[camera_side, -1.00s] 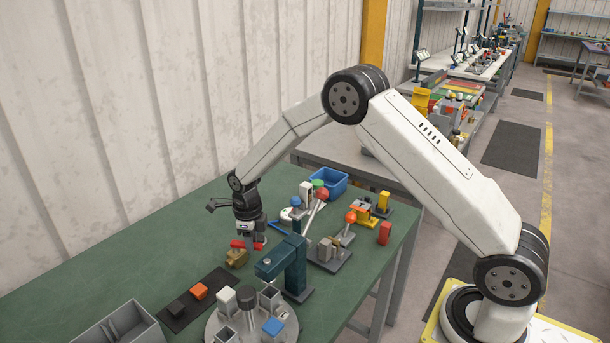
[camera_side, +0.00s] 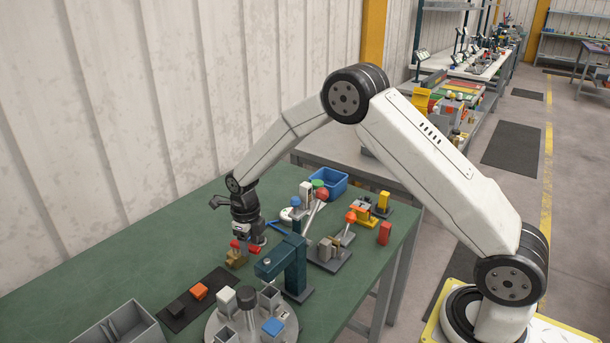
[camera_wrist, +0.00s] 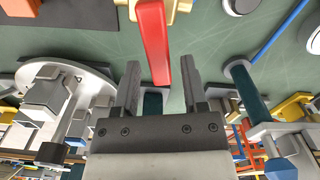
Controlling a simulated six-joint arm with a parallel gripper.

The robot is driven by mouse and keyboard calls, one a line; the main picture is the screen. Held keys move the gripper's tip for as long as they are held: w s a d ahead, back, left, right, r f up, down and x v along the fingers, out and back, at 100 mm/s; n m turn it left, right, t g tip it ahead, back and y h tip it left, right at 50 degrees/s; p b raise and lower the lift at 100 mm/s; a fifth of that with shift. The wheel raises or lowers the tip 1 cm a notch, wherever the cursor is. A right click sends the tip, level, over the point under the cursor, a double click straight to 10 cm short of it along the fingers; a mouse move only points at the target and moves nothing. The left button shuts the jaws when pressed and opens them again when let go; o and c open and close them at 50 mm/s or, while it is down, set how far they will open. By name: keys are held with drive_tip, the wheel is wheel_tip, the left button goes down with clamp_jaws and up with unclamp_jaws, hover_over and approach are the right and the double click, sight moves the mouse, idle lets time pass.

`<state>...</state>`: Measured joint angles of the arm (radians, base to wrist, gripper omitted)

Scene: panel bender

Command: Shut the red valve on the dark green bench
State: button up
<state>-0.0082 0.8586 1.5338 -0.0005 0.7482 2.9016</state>
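The valve has a brass body (camera_side: 236,258) and a red lever (camera_side: 238,245), and stands on the dark green bench (camera_side: 130,237). In the wrist view, the red lever (camera_wrist: 153,42) runs down from the brass body (camera_wrist: 182,8) at the top edge. My gripper (camera_wrist: 161,80) is open, with one grey finger on each side of the lever's free end. Gaps show between the lever and both fingers, so no grip on it is visible. In the side view, my gripper (camera_side: 255,240) is low beside the valve and partly hides the lever.
A dark teal post fixture (camera_side: 295,265) stands close to the right of the valve. A round grey turntable (camera_side: 225,325) is in front. A black strip with an orange block (camera_side: 199,291) lies to the left. A blue bin (camera_side: 327,184) stands behind. Bare bench lies toward the wall.

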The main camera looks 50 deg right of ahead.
sight(251, 246)
idle(0.4)
drive_tip(key=shift+r, duration=3.85)
drive_tip(key=c, duration=0.8)
drive_tip(key=shift+d, duration=0.15)
clamp_jaws()
drive_tip(key=w+d+r+n+g+y, duration=0.1)
drive_tip(key=d+n+y, duration=0.3)
drive_tip(key=d+n, duration=0.6)
drive_tip(key=w+n, duration=0.1)
drive_tip(key=n, duration=0.7)
drive_tip(key=shift+w+d, duration=0.15)
drive_tip(key=shift+w, duration=0.05)
drive_tip(key=shift+r, duration=0.1)
